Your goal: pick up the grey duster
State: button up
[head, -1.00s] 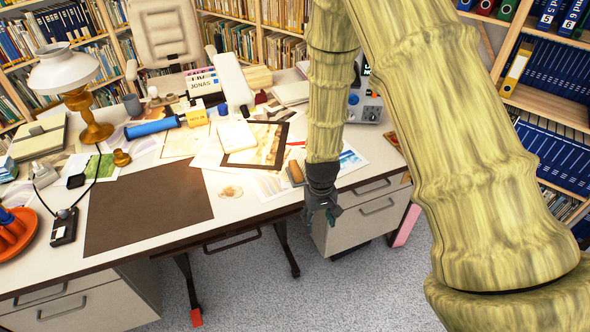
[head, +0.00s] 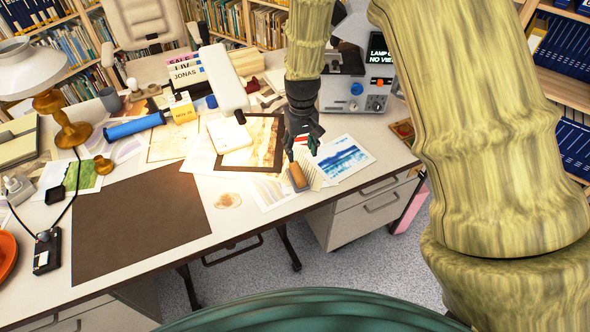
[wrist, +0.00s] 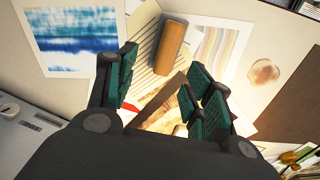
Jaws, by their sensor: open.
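The duster (head: 298,176) is a small block with a tan, wood-like upper part and a grey side. It lies on papers near the desk's front edge. In the wrist view its tan top (wrist: 171,46) shows just beyond the fingertips. My gripper (head: 303,152) is open and empty, pointing down above and close to the duster's far end. In the wrist view the teal-padded fingers of my gripper (wrist: 160,75) are spread apart, with the duster ahead of the gap between them. I cannot tell the exact height above it.
A blue seascape print (head: 343,157) lies right of the duster, a dark-framed print (head: 265,140) to its left. A grey device (head: 350,88) with knobs stands behind. A brown mat (head: 140,215) covers the desk's left part. The desk's front edge is close.

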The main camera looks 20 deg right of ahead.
aim_at(297, 170)
jog(key=f, duration=0.2)
jog(key=a+f, duration=0.1)
jog(key=shift+w+f+p, duration=0.1)
jog(key=shift+f+p, duration=0.2)
jog(key=shift+f, duration=0.5)
jog(key=shift+s+f+p, duration=0.15)
jog(key=shift+f+p, duration=0.35)
jog(key=shift+f, duration=0.75)
jog(key=shift+s+f+p, duration=0.15)
jog(key=shift+f+p, duration=0.35)
jog(key=shift+f, duration=0.75)
jog(key=c, duration=1.1)
